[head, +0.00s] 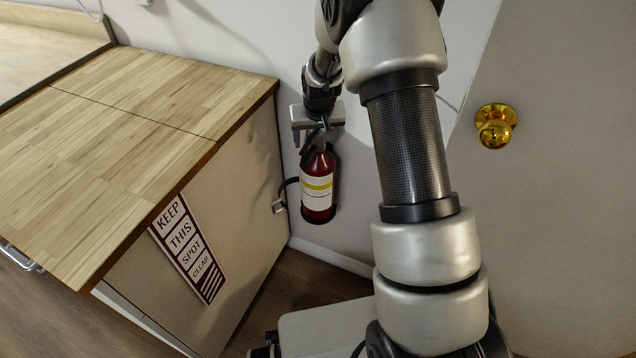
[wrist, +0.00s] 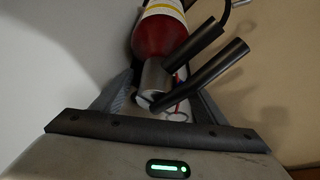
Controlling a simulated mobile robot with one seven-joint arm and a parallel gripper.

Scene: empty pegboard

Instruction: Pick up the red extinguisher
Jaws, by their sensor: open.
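The red extinguisher (head: 318,183) hangs upright on the wall beside the wooden-topped counter, with a white and yellow label and a black handle. In the wrist view the extinguisher (wrist: 160,38) shows its red shoulder, metal neck and two dark handle levers. My gripper (head: 312,140) is at the top of the extinguisher in the head view. In the wrist view my gripper (wrist: 160,92) is open, with one finger on each side of the neck and handle. The right finger is partly hidden behind the levers. I cannot tell whether either finger touches.
The counter (head: 130,130) stands close on the left, with a "keep this spot clear" sign (head: 187,248) on its side. A black strap or bracket (head: 282,190) is beside the extinguisher. A door with a brass knob (head: 495,125) is at right. Some floor (head: 300,285) shows below.

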